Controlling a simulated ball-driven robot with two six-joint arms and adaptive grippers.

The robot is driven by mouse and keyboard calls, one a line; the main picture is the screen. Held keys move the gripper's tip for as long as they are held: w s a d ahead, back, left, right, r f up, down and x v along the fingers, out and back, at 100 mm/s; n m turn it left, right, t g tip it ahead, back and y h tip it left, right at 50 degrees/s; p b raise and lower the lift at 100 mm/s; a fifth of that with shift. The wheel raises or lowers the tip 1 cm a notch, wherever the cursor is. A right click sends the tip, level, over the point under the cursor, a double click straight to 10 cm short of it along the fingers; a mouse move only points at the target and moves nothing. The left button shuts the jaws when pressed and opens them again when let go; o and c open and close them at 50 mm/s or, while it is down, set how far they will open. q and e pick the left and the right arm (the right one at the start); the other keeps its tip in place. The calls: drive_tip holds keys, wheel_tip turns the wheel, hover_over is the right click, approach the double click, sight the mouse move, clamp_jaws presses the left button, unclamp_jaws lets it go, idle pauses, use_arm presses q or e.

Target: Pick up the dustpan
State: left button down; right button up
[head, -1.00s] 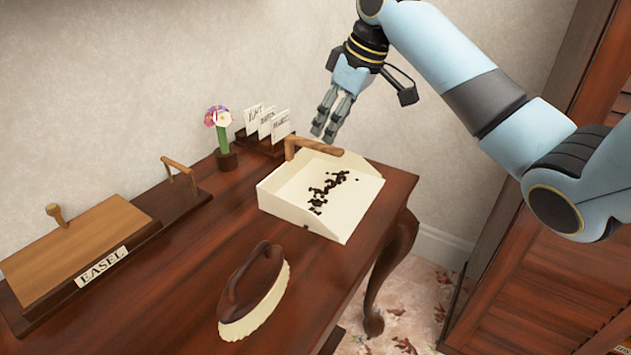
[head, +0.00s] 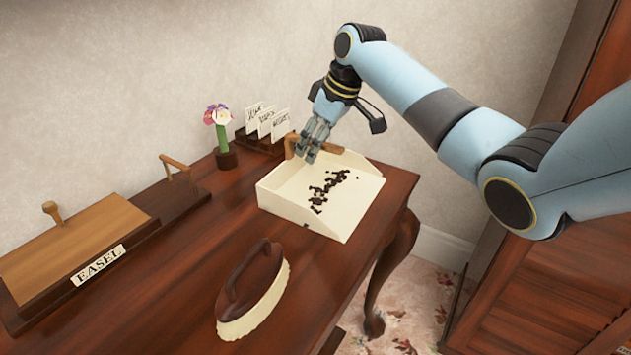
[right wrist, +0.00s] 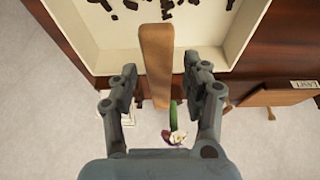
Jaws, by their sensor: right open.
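The cream dustpan (head: 345,220) sits on the wooden desk with dark crumbs (head: 326,188) lying in it. Its brown wooden handle (head: 330,149) rises at the back edge, toward the wall. My right gripper (head: 306,155) is open above the handle and hides part of it in the head view. In the right wrist view the handle (right wrist: 156,65) runs between the two open fingers (right wrist: 162,92), with a gap on each side. The dustpan's pale tray (right wrist: 85,57) lies beyond the fingertips there. My left gripper is not in view.
A brush (head: 252,290) lies in front of the dustpan on the desk (head: 190,270). A flower in a small pot (head: 225,150) and a card holder (head: 262,140) stand close to the handle's left. A wooden box labelled EASEL (head: 75,245) is at left. The wall is behind.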

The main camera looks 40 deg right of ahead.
drive_tip(key=shift+f+p, duration=0.25)
drive_tip(key=shift+p, duration=0.05)
idle(0.7)
clamp_jaws()
idle(0.5)
